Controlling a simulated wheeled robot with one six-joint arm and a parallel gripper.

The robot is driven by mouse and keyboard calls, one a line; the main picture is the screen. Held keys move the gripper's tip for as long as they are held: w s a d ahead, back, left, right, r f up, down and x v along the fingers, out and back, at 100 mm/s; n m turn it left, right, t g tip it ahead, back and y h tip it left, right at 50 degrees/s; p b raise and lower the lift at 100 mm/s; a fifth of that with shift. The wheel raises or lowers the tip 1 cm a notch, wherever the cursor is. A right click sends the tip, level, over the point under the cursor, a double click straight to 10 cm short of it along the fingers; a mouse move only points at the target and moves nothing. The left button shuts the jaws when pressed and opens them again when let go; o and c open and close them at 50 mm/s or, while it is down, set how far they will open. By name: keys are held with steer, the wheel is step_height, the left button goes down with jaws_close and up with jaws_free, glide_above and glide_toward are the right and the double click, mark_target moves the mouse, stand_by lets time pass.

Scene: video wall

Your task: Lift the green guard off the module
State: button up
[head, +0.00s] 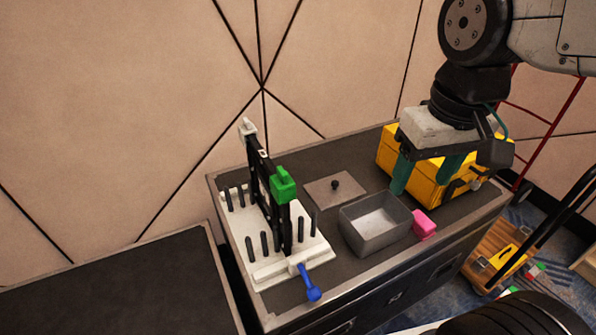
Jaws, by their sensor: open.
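The green guard (284,184) sits on the upper right corner of the black upright module (265,185). The module stands between several dark pegs on a white base (248,243) on the bench. My gripper (424,175) is at the right, its two green fingers apart and pointing down. It is open and empty, well to the right of the guard, in front of the yellow case in this view. The underside of the guard is hidden.
A blue-handled tool (312,291) is at the base's front edge. A grey open bin (372,238), a pink block (424,224), a flat plate with a dark knob (335,185) and a yellow toolbox (398,150) are also on the bench. A lower dark surface (110,290) lies left.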

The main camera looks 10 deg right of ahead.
steer(key=w+a+n, duration=0.2)
steer(key=w+a, duration=0.7)
steer(key=w, duration=0.1)
steer(key=g, duration=0.1)
glide_above(282, 171)
steer(key=d, duration=0.1)
step_height(282, 171, down, 4)
steer(key=shift+s+d+r+n, duration=0.1)
steer(key=shift+r+n, duration=0.05)
steer(key=shift+n, duration=0.15)
steer(key=f, duration=0.5)
steer(key=a+f, duration=0.1)
steer(key=f, duration=0.2)
steer(key=c, duration=1.1)
